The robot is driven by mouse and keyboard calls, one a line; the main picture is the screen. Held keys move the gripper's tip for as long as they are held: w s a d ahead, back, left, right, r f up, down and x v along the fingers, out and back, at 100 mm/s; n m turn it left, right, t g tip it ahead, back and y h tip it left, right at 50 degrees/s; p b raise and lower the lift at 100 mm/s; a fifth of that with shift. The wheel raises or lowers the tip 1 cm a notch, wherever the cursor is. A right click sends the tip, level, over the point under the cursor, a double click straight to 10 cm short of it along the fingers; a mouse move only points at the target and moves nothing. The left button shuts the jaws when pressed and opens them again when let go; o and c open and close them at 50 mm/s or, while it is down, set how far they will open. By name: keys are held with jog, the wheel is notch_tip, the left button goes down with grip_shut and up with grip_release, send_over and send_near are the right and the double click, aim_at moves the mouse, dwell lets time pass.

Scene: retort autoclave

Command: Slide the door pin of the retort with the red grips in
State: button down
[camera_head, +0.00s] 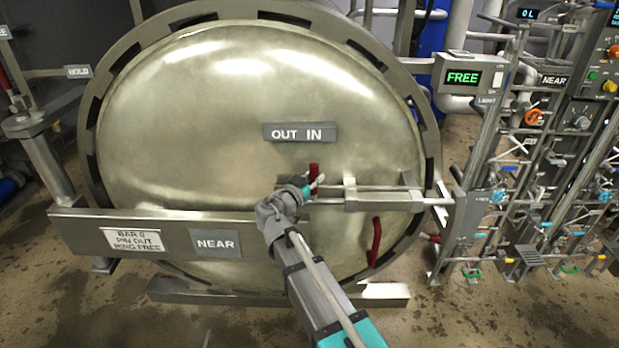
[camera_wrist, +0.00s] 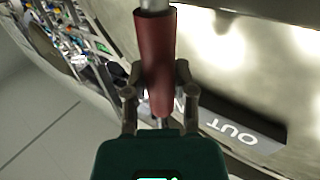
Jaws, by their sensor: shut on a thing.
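The retort door (camera_head: 230,110) is a large round metal door, closed in its frame. A red grip (camera_head: 314,172) stands up at the left end of the door pin's rod, below the OUT IN label (camera_head: 299,132). The pin's rod (camera_head: 400,188) runs right through a bracket (camera_head: 384,200) toward the door rim. My gripper (camera_head: 313,188) is at the red grip. In the wrist view, the fingers of my gripper (camera_wrist: 159,85) are shut on the red grip (camera_wrist: 158,55), one finger on each side. The OUT lettering (camera_wrist: 234,130) shows beside it.
A second red handle (camera_head: 375,242) hangs on the lower right of the door. A post with a FREE display (camera_head: 462,78) stands right of the door, near crowded pipes and valves (camera_head: 535,118). A NEAR plate (camera_head: 216,243) is on the bar at lower left. The front floor is wet and clear.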

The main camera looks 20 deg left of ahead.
jog(key=shift+w+d, duration=0.1)
jog(key=shift+d, duration=0.2)
jog(key=shift+c, duration=2.2)
grip_release()
jog(key=shift+w+d, duration=0.1)
jog(key=shift+d, duration=0.05)
jog(key=shift+a, duration=0.2)
jog(key=shift+s+a, duration=0.1)
jog(key=shift+s, duration=0.15)
jog(key=shift+s, duration=0.15)
jog(key=v, duration=1.1)
jog(key=shift+s, duration=0.25)
